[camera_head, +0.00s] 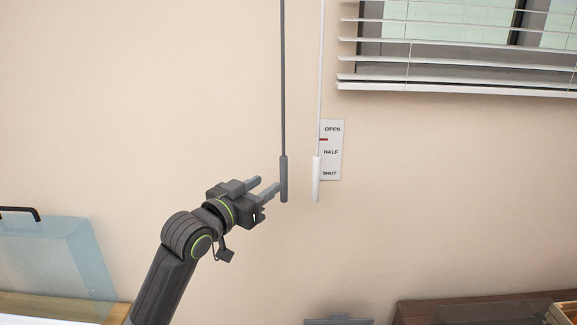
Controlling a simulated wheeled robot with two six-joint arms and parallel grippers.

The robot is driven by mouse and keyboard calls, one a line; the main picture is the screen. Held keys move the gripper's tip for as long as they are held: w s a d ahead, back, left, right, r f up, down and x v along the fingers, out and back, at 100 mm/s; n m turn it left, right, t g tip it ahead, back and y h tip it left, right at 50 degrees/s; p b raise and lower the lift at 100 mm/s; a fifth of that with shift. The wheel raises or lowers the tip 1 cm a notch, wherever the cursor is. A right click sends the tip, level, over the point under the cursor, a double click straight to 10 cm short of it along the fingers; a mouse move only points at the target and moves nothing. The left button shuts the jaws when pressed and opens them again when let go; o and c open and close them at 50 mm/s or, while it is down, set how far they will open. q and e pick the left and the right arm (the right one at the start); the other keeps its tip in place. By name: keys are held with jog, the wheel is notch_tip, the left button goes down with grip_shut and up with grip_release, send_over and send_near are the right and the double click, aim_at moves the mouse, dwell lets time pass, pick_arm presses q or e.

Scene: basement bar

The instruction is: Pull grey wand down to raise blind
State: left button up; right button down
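The grey wand (284,180) hangs upright on a thin grey rod, left of a white wand (316,178). My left gripper (268,184) is just left of the grey wand's handle. Its two fingers are apart and point right, with one fingertip at the handle's left edge. I cannot tell whether it touches. The white slatted blind (450,82) covers part of the window at the upper right, with its bottom rail at the lower edge. My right gripper is not in view.
A white label (332,160) reads OPEN, HALF, SHUT, with a red mark between OPEN and HALF. A pale blue translucent case (45,258) stands at the lower left. A dark wooden surface (470,311) is at the lower right. The wall between is bare.

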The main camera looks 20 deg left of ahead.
aim_at(281, 174)
pick_arm(q)
jog(key=p+x, duration=0.2)
jog(key=x, duration=0.8)
jog(key=shift+p, duration=0.4)
jog(key=shift+f, duration=0.1)
grip_shut()
